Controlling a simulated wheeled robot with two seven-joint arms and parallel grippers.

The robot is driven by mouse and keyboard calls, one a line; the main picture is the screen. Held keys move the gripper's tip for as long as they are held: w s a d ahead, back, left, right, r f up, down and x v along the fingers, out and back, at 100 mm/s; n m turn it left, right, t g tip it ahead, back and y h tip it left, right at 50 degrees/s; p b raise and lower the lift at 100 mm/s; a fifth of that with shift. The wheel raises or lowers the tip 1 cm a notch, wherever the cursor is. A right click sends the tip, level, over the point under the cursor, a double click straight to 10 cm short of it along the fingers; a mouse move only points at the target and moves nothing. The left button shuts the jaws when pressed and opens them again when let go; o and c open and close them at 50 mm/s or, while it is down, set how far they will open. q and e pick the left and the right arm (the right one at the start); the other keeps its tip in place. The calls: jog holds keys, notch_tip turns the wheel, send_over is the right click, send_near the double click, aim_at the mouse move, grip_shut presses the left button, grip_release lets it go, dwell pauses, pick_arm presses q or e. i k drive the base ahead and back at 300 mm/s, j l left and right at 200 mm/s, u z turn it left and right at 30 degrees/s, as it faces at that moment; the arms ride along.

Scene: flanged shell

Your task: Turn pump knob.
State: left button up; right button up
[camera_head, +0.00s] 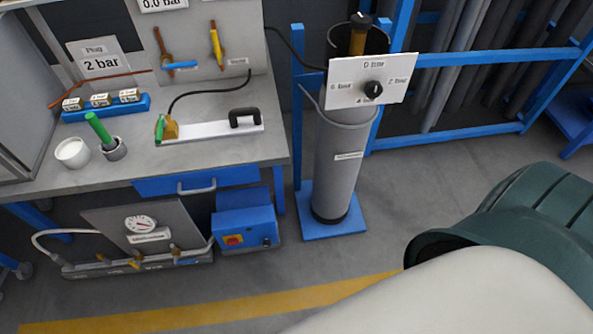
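A round black knob (373,89) sits on a white panel (398,67) fixed to the upper part of a grey upright cylinder (340,165). Small labels surround the knob; their words are hard to read. I cannot tell which is the pump knob. Neither gripper is in view, and nothing touches either knob.
A grey workbench (215,160) at the left holds a white cup (72,152), a blue block (105,107) and a white bar with a black handle (210,130). Below it is a gauge (140,223). A blue rack (480,58) with pipes stands behind. Large pale and dark-green shapes cover the lower right.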

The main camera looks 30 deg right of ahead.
aim_at(267, 243)
jog(key=k+l, duration=0.1)
jog(key=l, duration=1.7)
jog(key=z, duration=0.05)
